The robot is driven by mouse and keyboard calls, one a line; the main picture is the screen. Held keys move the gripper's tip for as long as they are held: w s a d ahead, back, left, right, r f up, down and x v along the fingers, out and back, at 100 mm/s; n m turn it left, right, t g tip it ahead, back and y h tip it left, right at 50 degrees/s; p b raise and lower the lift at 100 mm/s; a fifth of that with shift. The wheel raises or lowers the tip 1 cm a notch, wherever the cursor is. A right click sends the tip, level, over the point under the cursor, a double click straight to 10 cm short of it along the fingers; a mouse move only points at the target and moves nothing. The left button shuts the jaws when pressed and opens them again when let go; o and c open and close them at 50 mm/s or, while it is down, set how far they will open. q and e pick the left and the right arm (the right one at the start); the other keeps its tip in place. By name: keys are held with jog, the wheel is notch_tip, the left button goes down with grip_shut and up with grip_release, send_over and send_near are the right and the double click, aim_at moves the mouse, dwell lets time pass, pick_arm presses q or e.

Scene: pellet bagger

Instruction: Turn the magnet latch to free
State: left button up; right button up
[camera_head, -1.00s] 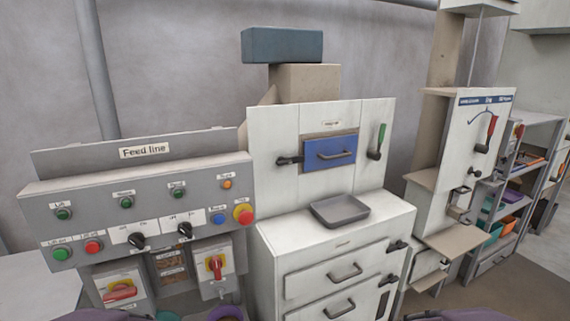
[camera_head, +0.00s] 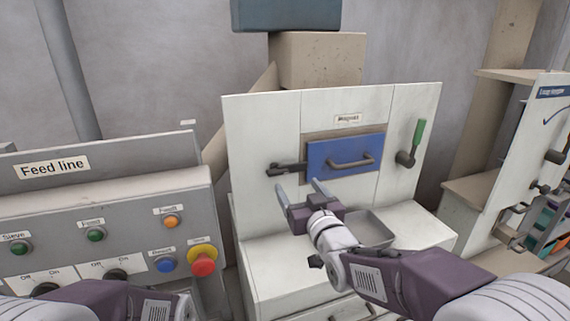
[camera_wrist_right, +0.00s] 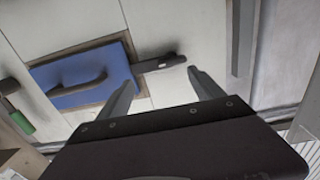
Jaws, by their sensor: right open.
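The magnet latch (camera_head: 287,169) is a dark lever lying roughly level on the white panel, its inner end at the left edge of the blue magnet drawer (camera_head: 318,160). In the right wrist view the latch (camera_wrist_right: 160,63) lies just beyond my fingertips, beside the blue drawer front (camera_wrist_right: 75,92). My right gripper (camera_head: 300,187) is open and empty, just below and in front of the latch; I see no contact. It also shows in the right wrist view (camera_wrist_right: 162,80) with its fingers spread. My left gripper is out of view; only part of my left arm shows.
A green-handled lever (camera_head: 415,143) stands upright right of the drawer. A grey tray (camera_head: 370,229) sits below, partly hidden by my right gripper. The Feed line panel (camera_head: 110,225) with buttons and switches is at left.

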aim_at(279, 173)
jog(key=w+a+p, duration=0.1)
jog(key=w, duration=0.1)
jog(key=w+a, duration=0.2)
jog(key=w+a+p, duration=0.1)
jog(key=shift+w+a+r+p, duration=0.15)
jog(key=shift+w+p, duration=0.15)
jog(key=shift+w, duration=0.1)
jog(key=shift+w+a, duration=0.2)
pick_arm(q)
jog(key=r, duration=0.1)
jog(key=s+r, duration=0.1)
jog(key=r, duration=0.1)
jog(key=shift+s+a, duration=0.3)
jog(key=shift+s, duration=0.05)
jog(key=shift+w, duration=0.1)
pick_arm(e)
jog(key=shift+w+d, duration=0.1)
jog(key=shift+w, duration=0.05)
jog(key=c, duration=0.3)
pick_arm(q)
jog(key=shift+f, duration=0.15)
pick_arm(e)
jog(key=c, duration=1.1)
